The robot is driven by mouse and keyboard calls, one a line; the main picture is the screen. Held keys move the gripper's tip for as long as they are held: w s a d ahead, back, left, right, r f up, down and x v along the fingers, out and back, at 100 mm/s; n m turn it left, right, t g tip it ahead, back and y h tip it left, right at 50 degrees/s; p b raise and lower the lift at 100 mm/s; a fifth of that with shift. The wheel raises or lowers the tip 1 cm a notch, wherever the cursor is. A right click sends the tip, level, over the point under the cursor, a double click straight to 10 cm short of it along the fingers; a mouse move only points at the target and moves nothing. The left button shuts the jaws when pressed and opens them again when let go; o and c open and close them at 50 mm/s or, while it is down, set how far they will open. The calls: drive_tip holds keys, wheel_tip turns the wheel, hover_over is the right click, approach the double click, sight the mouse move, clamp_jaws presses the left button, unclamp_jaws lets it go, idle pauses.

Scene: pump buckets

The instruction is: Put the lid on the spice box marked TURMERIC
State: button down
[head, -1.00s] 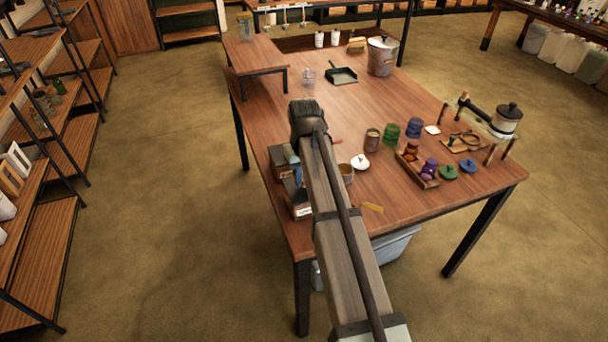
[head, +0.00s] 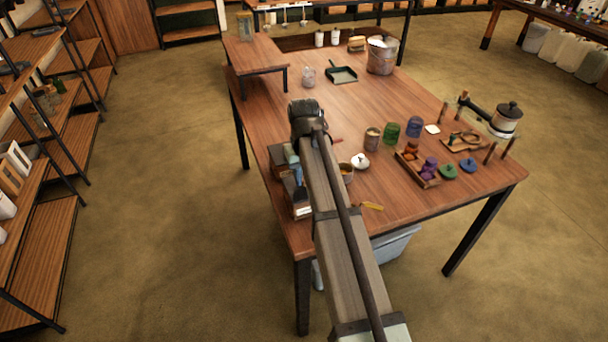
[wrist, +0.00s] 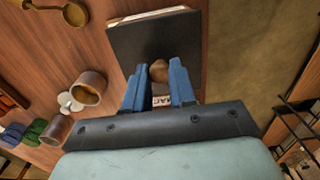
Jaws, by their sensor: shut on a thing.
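My gripper (wrist: 160,88) has blue fingers closed around a small brown knob (wrist: 158,71). The knob appears to belong to a dark square panel (wrist: 150,40), which looks like the lid. A white label (wrist: 161,101) shows partly between the fingers; it seems to read "MAC", the rest hidden. In the head view the boxes (head: 277,155) stand along the table's left edge, largely hidden by my arm. I cannot read TURMERIC anywhere, nor tell whether the lid touches a box.
A wooden tray (head: 428,182) and coloured jars (head: 391,132) lie farther right. A dustpan (head: 341,75) and metal bucket (head: 381,58) are at the back.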

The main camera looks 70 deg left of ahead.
drive_tip(key=shift+f, duration=0.1)
idle(0.3)
drive_tip(key=c, duration=0.8)
unclamp_jaws()
drive_tip(key=shift+c, duration=0.2)
drive_tip(key=shift+r, duration=3)
drive_tip(key=shift+c, duration=0.4)
drive_tip(key=shift+r, duration=0.2)
drive_tip(key=shift+c, duration=0.8)
drive_tip(key=r, duration=0.1)
drive_tip(key=r+y, duration=0.1)
drive_tip(key=r, duration=0.1)
drive_tip(key=r+y, duration=0.1)
drive_tip(key=shift+d+r, duration=0.25)
drive_tip(key=shift+d, duration=0.1)
drive_tip(key=c, duration=0.6)
drive_tip(key=shift+r, duration=0.25)
clamp_jaws()
drive_tip(key=shift+f, duration=4.35)
